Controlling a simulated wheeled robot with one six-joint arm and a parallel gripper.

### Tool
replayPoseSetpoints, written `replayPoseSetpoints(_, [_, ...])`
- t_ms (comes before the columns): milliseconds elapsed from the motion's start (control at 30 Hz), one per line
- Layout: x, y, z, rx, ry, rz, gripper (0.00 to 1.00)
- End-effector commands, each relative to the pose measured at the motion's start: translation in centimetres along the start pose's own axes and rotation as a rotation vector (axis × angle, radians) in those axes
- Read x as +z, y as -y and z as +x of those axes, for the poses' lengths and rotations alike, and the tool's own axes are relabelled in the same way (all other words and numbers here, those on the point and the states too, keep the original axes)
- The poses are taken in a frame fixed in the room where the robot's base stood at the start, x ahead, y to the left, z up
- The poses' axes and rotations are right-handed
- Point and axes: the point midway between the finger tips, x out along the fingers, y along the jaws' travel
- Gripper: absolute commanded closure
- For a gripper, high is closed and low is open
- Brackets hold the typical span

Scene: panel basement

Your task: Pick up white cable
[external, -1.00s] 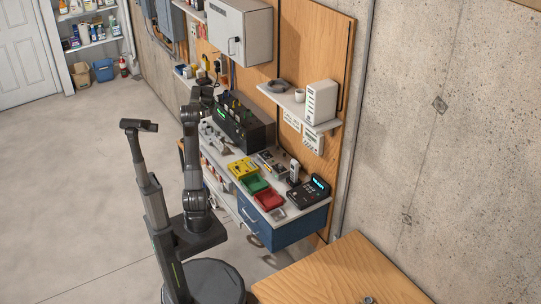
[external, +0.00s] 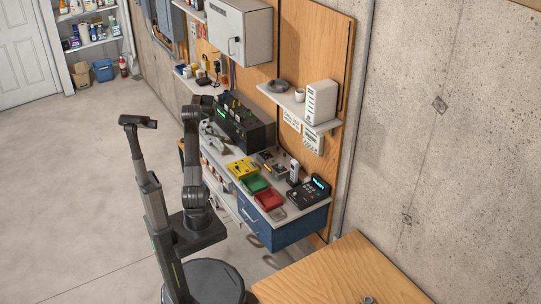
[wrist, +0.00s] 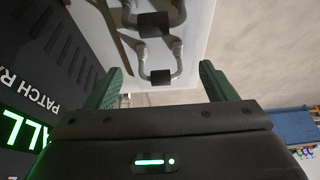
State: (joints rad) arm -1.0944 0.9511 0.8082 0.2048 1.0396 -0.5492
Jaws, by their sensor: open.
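In the wrist view, a pale grey-white looped cable (wrist: 176,57) lies on the white bench top, with a dark block across it. A second similar loop with another dark block (wrist: 155,24) lies beyond it. I cannot tell whether both are parts of one cable. My gripper (wrist: 161,70) is open, its two green fingers apart on either side of the nearer loop in the picture. Nothing shows held between them. In the external view my arm's end is beside the black patch rack (external: 248,122), and its fingers are too small to make out.
The rack's lit face (wrist: 40,90) is close on the left in the wrist view. Along the bench in the external view are yellow (external: 242,168), green (external: 254,184) and red (external: 268,199) trays and a dark keypad device (external: 308,191). A shelf (external: 300,108) hangs above.

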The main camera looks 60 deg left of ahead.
Motion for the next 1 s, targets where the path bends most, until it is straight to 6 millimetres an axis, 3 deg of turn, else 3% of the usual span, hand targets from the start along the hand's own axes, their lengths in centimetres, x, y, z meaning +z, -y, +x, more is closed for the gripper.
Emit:
replayPoseSetpoints(200, [-0.2, 0.1, 2.6, 0.000, 0.001, 0.000, 0.22])
replayPoseSetpoints(500, [-0.1, 0.1, 3.0, 0.000, -0.001, -0.001, 0.22])
replayPoseSetpoints(733, [-0.1, 0.1, 3.0, 0.000, -0.001, 0.000, 0.68])
replayPoseSetpoints(1000, [-0.2, 0.0, 2.9, 0.001, -0.001, -0.001, 0.71])
